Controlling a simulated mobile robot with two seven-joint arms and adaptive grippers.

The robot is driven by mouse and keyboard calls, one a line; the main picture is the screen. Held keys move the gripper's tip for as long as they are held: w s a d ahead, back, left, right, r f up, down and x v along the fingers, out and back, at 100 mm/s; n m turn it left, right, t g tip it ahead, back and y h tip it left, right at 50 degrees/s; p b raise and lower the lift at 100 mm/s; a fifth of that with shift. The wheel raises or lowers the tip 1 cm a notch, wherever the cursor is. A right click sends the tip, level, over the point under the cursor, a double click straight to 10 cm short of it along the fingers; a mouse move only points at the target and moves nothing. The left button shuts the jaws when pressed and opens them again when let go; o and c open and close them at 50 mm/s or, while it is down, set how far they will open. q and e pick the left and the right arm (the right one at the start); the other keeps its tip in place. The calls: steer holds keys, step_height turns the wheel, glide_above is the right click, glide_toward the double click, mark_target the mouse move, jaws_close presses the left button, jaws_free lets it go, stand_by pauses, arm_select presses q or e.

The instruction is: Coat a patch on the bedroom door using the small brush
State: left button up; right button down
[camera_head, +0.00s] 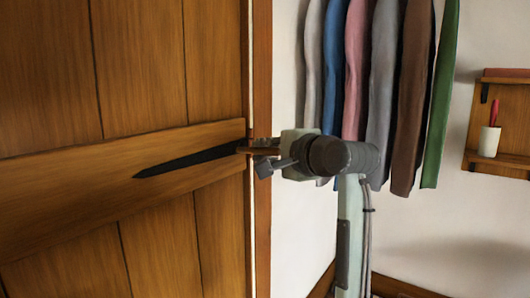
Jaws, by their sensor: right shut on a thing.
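The wooden bedroom door (138,70) fills the left half of the view, with vertical planks and a slanting cross rail. A black pointed metal strap (190,162) lies along that rail. My right gripper (264,156) is at the door's right edge, by the strap's wide end. It is shut on a thin brown piece (257,150), which looks like the handle of the small brush and points left toward the door. The brush's tip is hard to make out against the dark strap, so I cannot tell whether it touches the door. My left gripper is out of view.
Several garments, among them a green one (440,95), hang behind and above my right arm. At the right, a wooden wall shelf (484,130) bears a white cup (489,142) with a red item (493,112) in it. The white wall below is bare.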

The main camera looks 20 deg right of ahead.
steer(key=shift+w+a, duration=0.65)
steer(key=shift+w, duration=0.2)
stand_by(0.6)
stand_by(1.5)
steer(key=shift+s+d, duration=0.95)
steer(key=shift+s, duration=0.25)
steer(key=shift+s+d, duration=0.9)
steer(key=shift+s, duration=0.3)
